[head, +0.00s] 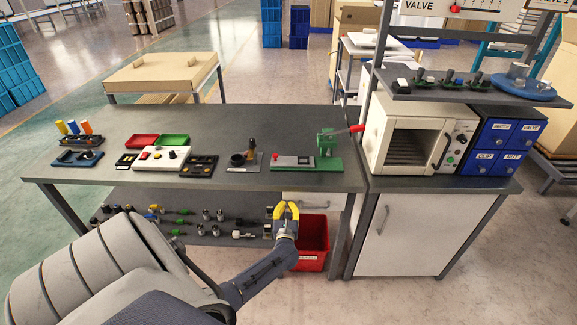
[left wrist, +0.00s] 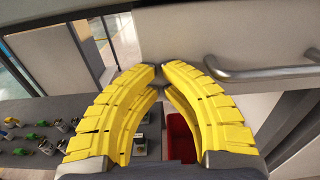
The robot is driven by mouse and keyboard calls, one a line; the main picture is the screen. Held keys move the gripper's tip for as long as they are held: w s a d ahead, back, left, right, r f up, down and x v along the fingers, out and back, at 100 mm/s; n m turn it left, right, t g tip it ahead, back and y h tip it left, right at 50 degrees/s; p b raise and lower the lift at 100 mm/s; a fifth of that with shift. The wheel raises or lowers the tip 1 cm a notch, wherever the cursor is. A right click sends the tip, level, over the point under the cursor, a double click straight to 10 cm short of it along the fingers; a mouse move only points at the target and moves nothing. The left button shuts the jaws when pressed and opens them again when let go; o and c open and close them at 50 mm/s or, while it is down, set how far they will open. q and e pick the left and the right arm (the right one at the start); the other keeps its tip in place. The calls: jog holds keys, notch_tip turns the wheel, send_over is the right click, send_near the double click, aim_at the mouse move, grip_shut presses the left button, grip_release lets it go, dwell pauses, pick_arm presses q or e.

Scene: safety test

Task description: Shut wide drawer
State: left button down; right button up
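A wide, pale drawer front (head: 312,201) sits under the right part of the dark workbench. Its grey bar handle shows in the left wrist view (left wrist: 262,73), at the upper right. The bench top hides most of the drawer, so I cannot tell how far it stands out. My left gripper (head: 287,206) has yellow fingers and is at the left part of the drawer front. In the left wrist view its fingertips (left wrist: 159,70) come almost together with nothing between them, left of the handle and apart from it. My right gripper is not in view.
A red bin (head: 313,240) stands below the drawer, close to my left gripper. Several small parts lie on the lower shelf (head: 150,205) to the left. A white cabinet door (head: 420,235) is at the right. Trays and fixtures stand on the workbench top (head: 200,115).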

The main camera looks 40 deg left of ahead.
pick_arm(q)
jog(key=shift+a+r, duration=0.1)
jog(key=v, duration=1.4)
jog(key=s+d+f+m+h, duration=0.1)
jog(key=d+f+m+h, duration=0.45)
jog(key=f+m, duration=0.6)
jog(key=s+d+f+m+h, duration=0.2)
jog(key=d+f+m+h, duration=0.4)
jog(key=m, duration=1.1)
jog(key=s+d+f+m+g, duration=0.3)
jog(key=s+f+m, duration=0.3)
jog(key=s+f, duration=0.15)
jog(key=s+d+f+m+g, duration=0.2)
jog(key=s+d+f+m, duration=0.1)
jog(key=s+f+m, duration=0.4)
jog(key=s+d+f+m+g, duration=0.1)
jog(key=s+f+m+g, duration=0.2)
jog(key=s, duration=1)
jog(key=s+d+f+m+g, duration=0.1)
jog(key=s+f+m+g, duration=0.2)
jog(key=s+f, duration=0.5)
jog(key=s+g, duration=0.1)
jog(key=s, duration=0.4)
jog(key=shift+s, duration=0.25)
jog(key=shift+m+h, duration=0.25)
